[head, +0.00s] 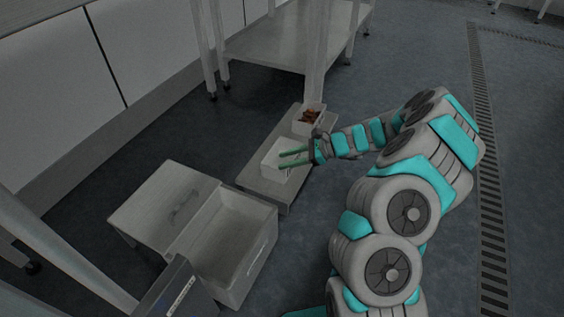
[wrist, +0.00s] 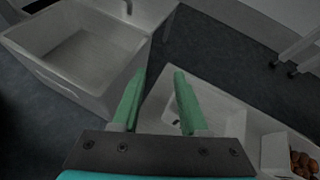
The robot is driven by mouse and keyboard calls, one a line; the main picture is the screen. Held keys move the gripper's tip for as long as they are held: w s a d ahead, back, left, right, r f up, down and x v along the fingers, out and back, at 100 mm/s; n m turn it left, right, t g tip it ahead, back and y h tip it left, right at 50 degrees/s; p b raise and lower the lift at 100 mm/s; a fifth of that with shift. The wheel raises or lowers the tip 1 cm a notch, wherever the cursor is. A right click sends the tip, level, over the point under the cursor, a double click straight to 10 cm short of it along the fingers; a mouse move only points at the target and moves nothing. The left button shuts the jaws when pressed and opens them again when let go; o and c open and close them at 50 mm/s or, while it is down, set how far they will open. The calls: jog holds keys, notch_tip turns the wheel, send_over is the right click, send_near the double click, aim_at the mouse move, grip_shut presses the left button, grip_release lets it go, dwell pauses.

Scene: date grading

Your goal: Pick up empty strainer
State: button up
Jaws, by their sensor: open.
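An empty white strainer (head: 268,161) stands on a low grey platform in the middle of the head view. It also shows in the wrist view (wrist: 222,108), under and to the right of my fingers, with small dark marks inside. My gripper (head: 281,160) has its two green fingers apart and comes in from the right, over the strainer in the head view. In the wrist view the open fingers (wrist: 159,76) have nothing held between them. I cannot tell whether they touch the strainer; the gripper body hides its near part.
A white container (head: 309,122) with brown dates stands behind the strainer on the low platform (head: 250,180). A deep, open white crate (head: 247,265) and a low table (head: 160,205) stand to the left. A shelf rack (head: 270,45) stands behind. Floor at right is clear.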

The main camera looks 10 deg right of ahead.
jog(key=w+d+f+m+t, duration=0.2)
jog(key=d+f+m, duration=0.1)
jog(key=d+f, duration=0.25)
jog(key=shift+h, duration=0.4)
jog(key=b+x, duration=0.1)
jog(key=x, duration=0.7)
jog(key=shift+s+b, duration=0.15)
jog(key=shift+b, duration=0.25)
grip_shut()
dwell(0.4)
